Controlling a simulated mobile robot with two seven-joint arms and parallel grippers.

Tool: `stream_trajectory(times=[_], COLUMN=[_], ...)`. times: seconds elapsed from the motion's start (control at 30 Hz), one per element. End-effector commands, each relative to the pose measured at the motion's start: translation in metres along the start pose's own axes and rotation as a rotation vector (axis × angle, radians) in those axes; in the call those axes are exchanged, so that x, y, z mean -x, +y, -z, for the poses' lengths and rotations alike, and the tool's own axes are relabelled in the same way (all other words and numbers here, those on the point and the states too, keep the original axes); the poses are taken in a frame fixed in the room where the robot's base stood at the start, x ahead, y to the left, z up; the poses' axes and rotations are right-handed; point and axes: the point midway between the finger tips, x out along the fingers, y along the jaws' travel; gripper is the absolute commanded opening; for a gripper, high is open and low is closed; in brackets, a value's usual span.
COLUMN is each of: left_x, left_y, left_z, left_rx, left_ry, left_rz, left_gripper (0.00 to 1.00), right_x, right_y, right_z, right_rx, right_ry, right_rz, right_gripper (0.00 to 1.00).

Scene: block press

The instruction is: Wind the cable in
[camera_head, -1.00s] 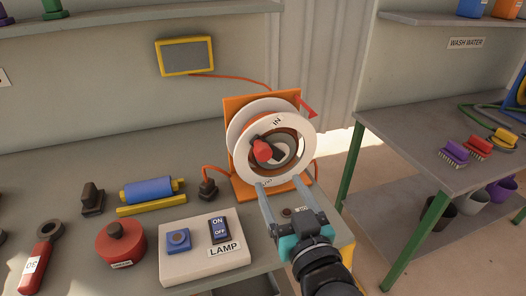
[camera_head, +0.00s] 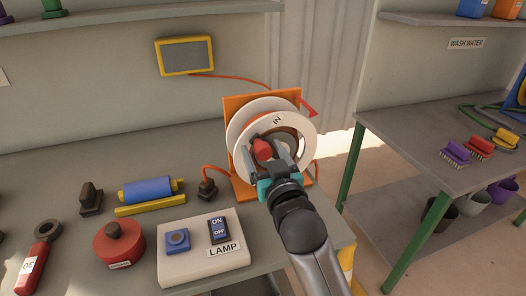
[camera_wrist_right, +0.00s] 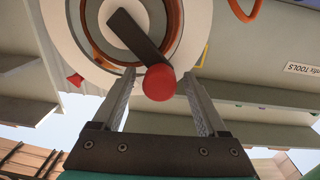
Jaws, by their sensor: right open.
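The cable reel (camera_head: 240,137) is a white drum with the word IN on its rim, on an orange stand (camera_head: 232,104). Its crank has a dark arm (camera_wrist_right: 135,36) and a red knob (camera_head: 262,149). An orange cable (camera_head: 214,170) runs beside the reel. My right gripper (camera_head: 268,152) is at the reel's front, by the red knob. In the right wrist view the red knob (camera_wrist_right: 159,83) sits between the two open fingers (camera_wrist_right: 163,85), with gaps visible on both sides. My left gripper is not in view.
A LAMP switch box (camera_head: 190,268), a red round weight-like object (camera_head: 118,250) and a blue roller (camera_head: 147,190) stand left of the reel on the bench. A yellow-framed panel (camera_head: 185,56) is on the wall. A green-legged table (camera_head: 420,165) stands to the right.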

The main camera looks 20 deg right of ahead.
Motion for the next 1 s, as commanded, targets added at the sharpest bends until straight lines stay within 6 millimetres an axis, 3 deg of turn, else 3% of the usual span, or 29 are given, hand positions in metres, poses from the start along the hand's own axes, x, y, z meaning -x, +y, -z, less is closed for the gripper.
stream_trajectory(times=[0.37,1.0], left_x=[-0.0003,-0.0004], left_y=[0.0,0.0], left_z=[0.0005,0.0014], left_rx=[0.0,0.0], left_ry=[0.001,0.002], left_rz=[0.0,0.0], left_gripper=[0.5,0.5], right_x=[-0.003,-0.0027], right_y=[0.0001,0.0002], right_z=[0.0003,0.0001], right_rx=[0.0,0.001], right_ry=[0.0,0.0], right_rz=[0.0,0.0], right_gripper=[0.74,0.02])
